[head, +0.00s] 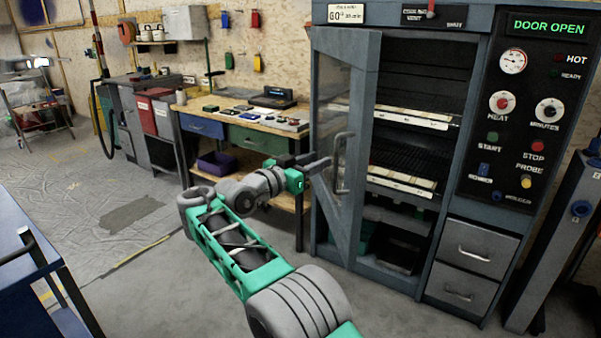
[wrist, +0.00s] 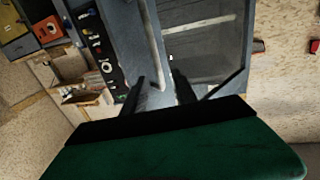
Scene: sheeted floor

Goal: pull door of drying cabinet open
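The drying cabinet (head: 455,130) stands at the right, blue-grey, with its display reading DOOR OPEN. Its glass-paned door (head: 361,130) is hinged at the left and stands ajar, showing the racks inside. The door's upright bar handle (head: 338,165) is on the door's outer face. My gripper (head: 322,165) is at the handle's height, right beside it in the head view. In the wrist view my gripper (wrist: 160,88) has its two dark fingers apart, with a pale bar, likely the handle (wrist: 152,35), running down between them. Whether the fingers touch it is unclear.
A workbench (head: 245,125) with tools stands left of the cabinet. Grey and red bins (head: 150,115) are farther left. A blue cart (head: 25,265) is at the near left. A blue-grey post stand (head: 555,230) is at the right. The sheeted floor (head: 110,235) at left is mostly clear.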

